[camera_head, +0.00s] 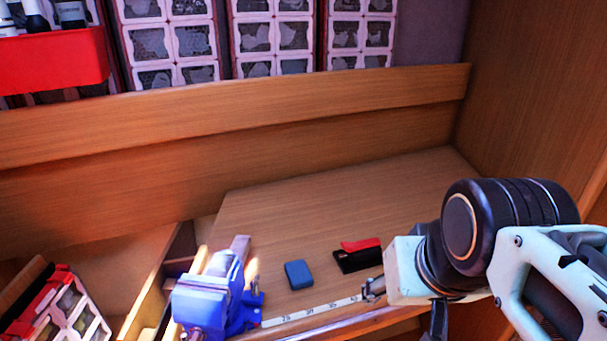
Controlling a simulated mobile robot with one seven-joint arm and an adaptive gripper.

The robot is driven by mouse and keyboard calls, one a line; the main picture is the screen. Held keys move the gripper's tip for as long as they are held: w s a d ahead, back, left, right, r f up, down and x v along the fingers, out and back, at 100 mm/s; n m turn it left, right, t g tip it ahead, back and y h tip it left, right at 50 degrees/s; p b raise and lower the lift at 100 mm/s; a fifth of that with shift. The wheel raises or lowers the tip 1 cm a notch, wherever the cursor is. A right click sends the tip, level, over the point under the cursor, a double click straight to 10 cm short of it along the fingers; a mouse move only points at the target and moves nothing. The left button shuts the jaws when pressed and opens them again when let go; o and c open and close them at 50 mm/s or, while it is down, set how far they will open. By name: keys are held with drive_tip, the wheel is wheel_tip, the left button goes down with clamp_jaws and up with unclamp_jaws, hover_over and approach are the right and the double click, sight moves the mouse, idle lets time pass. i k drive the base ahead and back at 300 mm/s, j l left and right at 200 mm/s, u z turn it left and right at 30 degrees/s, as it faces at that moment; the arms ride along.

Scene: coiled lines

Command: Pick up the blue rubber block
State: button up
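The blue rubber block (299,275) lies flat on the wooden bench top, near its front edge. It is small with rounded corners. My gripper (372,289) is at the lower right, low over the bench and to the right of the block, apart from it. Only a small part of its fingers shows at the end of the pale arm link, so I cannot tell whether it is open or shut. No part of the block is hidden.
A blue vise (215,296) stands just left of the block. A black and red tool (358,255) lies to its right, behind my gripper. A measuring strip (310,309) runs along the front edge. The bench top behind the block is clear up to the wooden back board (240,110).

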sight(298, 276)
drive_tip(key=u, duration=0.45)
drive_tip(key=l+u, duration=0.1)
drive_tip(key=u, duration=0.75)
drive_tip(key=k+u, duration=0.1)
drive_tip(key=u, duration=0.3)
drive_tip(key=k+l, duration=0.45)
drive_tip(key=k+u, duration=0.05)
